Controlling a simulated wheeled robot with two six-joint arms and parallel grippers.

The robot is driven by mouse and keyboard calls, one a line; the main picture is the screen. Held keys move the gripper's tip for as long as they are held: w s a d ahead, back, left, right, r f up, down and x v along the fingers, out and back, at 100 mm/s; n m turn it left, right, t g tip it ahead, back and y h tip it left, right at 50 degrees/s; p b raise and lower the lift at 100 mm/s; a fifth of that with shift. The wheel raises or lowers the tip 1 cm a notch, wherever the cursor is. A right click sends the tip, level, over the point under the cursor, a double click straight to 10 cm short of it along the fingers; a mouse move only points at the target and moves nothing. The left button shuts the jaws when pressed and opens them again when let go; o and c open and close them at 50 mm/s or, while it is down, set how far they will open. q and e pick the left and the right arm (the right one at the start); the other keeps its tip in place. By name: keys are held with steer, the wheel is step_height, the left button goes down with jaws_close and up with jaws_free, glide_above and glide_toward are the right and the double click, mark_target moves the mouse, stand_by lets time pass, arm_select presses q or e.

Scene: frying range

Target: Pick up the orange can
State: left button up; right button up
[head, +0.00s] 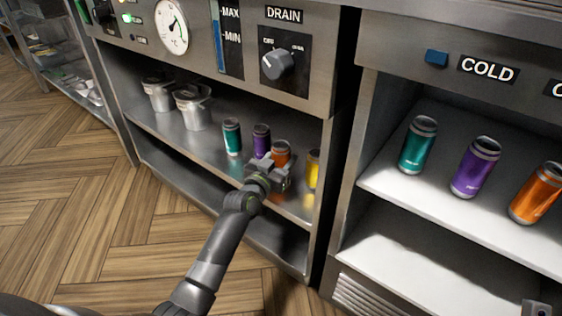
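An orange can (281,149) stands on the shelf of the left cabinet, between a purple can and a yellow can. My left gripper (279,169) is right in front of it and hides its lower part. I cannot tell whether the fingers touch the can or how far apart they are. A second orange can (536,193) stands on the shelf under the COLD sign, at the right edge of the view.
A teal can (232,136), a purple can (261,141) and a yellow can (313,168) stand near the gripper. Metal pots (192,107) stand farther left. The cold shelf (400,189) also holds a teal can (417,145) and a purple can (476,167). A cabinet post separates both shelves.

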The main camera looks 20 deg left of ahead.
arm_select(q)
steer(key=c, duration=0.4)
steer(key=shift+r, duration=0.15)
steer(key=shift+c, duration=0.2)
